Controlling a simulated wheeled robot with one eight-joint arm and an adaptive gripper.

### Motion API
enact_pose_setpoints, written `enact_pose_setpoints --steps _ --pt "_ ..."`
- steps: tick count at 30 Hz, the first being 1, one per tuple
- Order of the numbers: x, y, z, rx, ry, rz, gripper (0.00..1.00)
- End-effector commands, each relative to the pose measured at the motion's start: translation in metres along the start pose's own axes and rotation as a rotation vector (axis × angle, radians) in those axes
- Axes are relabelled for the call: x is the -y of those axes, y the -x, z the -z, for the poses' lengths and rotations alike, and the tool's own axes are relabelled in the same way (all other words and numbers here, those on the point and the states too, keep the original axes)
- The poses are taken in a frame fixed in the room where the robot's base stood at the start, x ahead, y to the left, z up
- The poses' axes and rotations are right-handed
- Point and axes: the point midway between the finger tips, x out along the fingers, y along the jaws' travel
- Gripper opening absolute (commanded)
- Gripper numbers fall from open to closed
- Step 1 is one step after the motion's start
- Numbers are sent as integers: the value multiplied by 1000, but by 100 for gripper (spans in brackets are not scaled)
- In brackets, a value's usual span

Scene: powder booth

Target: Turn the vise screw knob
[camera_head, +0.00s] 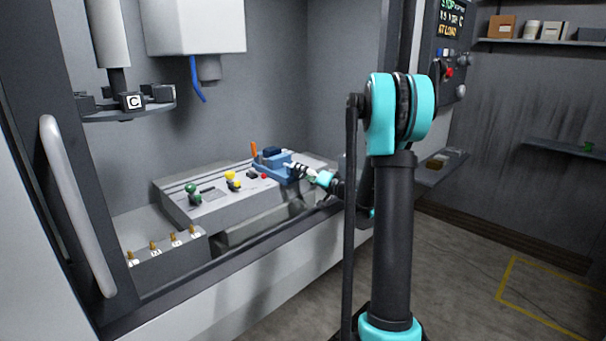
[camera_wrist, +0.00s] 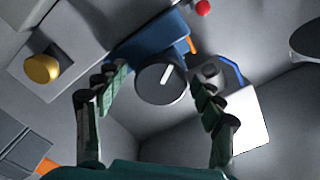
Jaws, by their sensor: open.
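The vise screw knob (camera_wrist: 163,80) is a dark round disc with a white line across its face, centred in the wrist view. It sits at the end of the blue vise (camera_wrist: 150,40). The vise (camera_head: 270,163) also shows in the head view, at the right end of the grey machine bed. My gripper (camera_wrist: 158,104) is open, with one finger to the left of the knob and one to the right. A gap shows between the right finger and the knob; whether the left finger touches it, I cannot tell. In the head view my gripper (camera_head: 312,173) reaches to the vise's front.
A yellow knob (camera_head: 232,176), a green knob (camera_head: 191,189) and a small red button (camera_head: 264,176) sit on the bed (camera_head: 215,211) left of the vise. An orange handle (camera_head: 254,150) rises beside the vise. The cabinet's door handle (camera_head: 77,205) stands at far left.

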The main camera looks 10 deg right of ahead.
Motion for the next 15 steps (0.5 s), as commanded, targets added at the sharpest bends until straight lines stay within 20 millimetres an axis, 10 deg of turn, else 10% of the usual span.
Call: enact_pose_setpoints --steps 15 --pt "-1 76 1 -3 0 -3 68"
